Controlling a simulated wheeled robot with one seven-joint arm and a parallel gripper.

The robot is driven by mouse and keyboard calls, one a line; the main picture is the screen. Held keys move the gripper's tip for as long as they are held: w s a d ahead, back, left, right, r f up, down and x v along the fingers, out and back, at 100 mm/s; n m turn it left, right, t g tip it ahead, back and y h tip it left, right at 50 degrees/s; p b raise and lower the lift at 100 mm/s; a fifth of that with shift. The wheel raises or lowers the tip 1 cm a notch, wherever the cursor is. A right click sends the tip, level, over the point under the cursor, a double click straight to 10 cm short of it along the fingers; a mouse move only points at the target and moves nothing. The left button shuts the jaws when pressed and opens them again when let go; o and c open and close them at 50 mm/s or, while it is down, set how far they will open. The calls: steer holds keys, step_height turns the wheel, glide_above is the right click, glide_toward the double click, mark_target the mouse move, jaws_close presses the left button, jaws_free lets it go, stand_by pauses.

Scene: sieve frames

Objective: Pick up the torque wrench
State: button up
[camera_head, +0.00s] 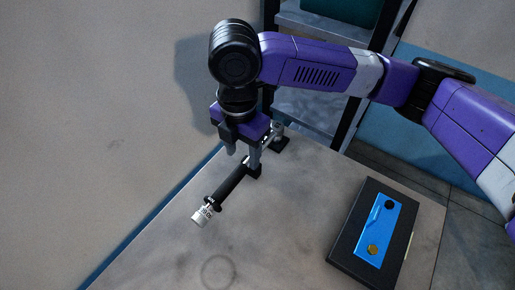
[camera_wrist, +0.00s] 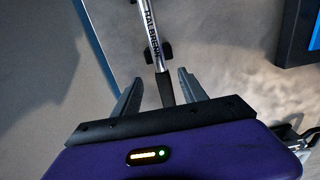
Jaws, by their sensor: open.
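The torque wrench (camera_head: 228,186) lies along the left part of the grey table, with a black grip, a silver end towards the front and a metal shaft running back under my gripper (camera_head: 242,152). Black blocks sit at its shaft, apparently supports. In the wrist view, the lettered silver shaft of the wrench (camera_wrist: 154,35) runs down into the dark grip. My gripper (camera_wrist: 161,76) is open, with one finger on each side of the wrench in that view. I see no clear contact. The far end of the wrench is partly hidden by my gripper in the head view.
A black case (camera_head: 346,247) with a blue panel (camera_head: 379,226) lies on the right of the table. A wall stands close along the left table edge. A dark shelf frame (camera_head: 349,125) stands behind. The front middle of the table (camera_head: 280,235) is clear.

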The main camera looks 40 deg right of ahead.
mark_target(244, 164)
steer(key=shift+s+f, duration=0.2)
steer(key=shift+f, duration=1.65)
jaws_close()
steer(key=shift+r, duration=0.15)
